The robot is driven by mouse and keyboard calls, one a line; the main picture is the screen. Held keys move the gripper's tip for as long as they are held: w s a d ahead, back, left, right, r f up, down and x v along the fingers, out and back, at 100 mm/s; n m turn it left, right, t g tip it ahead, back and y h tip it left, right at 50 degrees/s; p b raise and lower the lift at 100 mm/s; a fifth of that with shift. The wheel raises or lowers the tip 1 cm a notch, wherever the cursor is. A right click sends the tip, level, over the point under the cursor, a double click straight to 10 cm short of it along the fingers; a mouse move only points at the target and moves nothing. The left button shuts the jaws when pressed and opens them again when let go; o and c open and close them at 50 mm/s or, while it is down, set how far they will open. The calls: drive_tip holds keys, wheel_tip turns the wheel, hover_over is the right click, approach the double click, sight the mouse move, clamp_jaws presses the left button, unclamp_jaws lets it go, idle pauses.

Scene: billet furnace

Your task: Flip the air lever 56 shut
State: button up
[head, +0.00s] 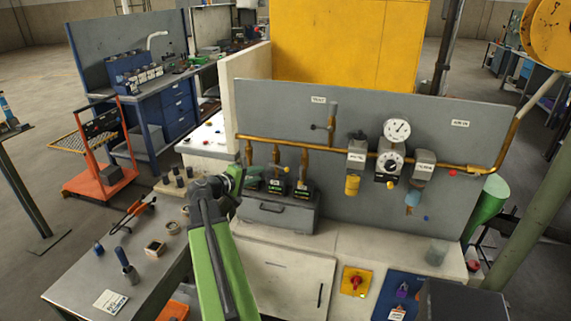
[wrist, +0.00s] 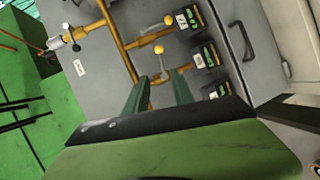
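A row of valve levers with yellow knobs sits on the brass pipes in the wrist view. Each is near a black box with green markings and a small number plate, too small to read surely, so I cannot tell which is lever 56. One pale lever (wrist: 162,68) hangs between my fingertips, apart from both as far as I can see. My gripper (wrist: 160,83) is open, its two green fingers pointing at the levers. In the head view my gripper (head: 236,174) is at the left end of the row, hiding part of the leftmost box.
The black boxes (head: 276,187) stand on a grey drawer unit (head: 277,217) against the grey panel (head: 292,105). Gauges (head: 397,131) and regulators hang to the right. A dark bench (head: 150,240) with loose tools and small parts lies left of my arm.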

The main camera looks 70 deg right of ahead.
sight(282, 168)
drive_tip(key=b+x, duration=0.4)
drive_tip(key=x, duration=1.3)
drive_tip(key=shift+w+d+f+b, duration=0.1)
drive_tip(key=shift+d+f+b, duration=0.1)
drive_tip(key=shift+b, duration=0.1)
drive_tip(key=shift+r, duration=0.1)
clamp_jaws()
idle(0.4)
